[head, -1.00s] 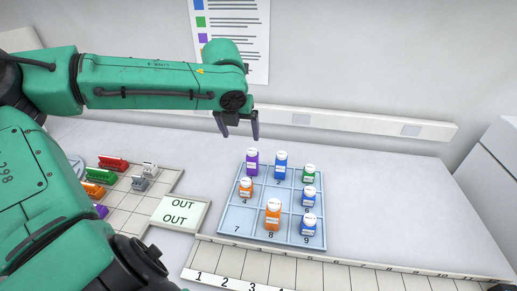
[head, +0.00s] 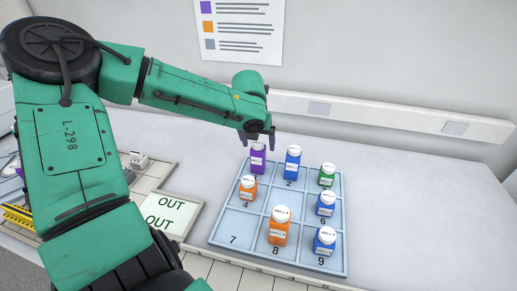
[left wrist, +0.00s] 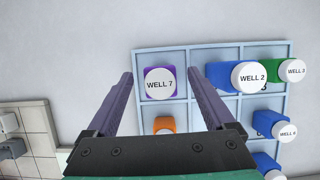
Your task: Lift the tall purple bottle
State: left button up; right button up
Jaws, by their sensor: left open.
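The tall purple bottle (head: 258,158) stands upright in the back left cell of the light blue tray (head: 237,228). My left gripper (head: 257,138) is open above and around the top of the purple bottle in the head view. In the left wrist view its two fingers (left wrist: 163,100) lie left and right of the bottle, with gaps on both sides. My right gripper is not in view.
Blue bottle (head: 292,164) stands right of the purple one, and orange bottle (head: 248,188) stands in front of it. Green (head: 327,175), other blue and large orange (head: 279,226) bottles fill other cells. An OUT sign (head: 165,213) lies left of the tray. Bench right of the tray is clear.

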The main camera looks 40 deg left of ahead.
pick_arm(q)
jog(key=x, duration=0.2)
jog(key=s+x, duration=0.1)
jog(key=x, duration=0.1)
jog(key=shift+w+d+f+b, duration=0.1)
jog(key=shift+f+b, duration=0.3)
jog(key=shift+w+f, duration=0.35)
jog(key=shift+r, duration=0.1)
grip_shut()
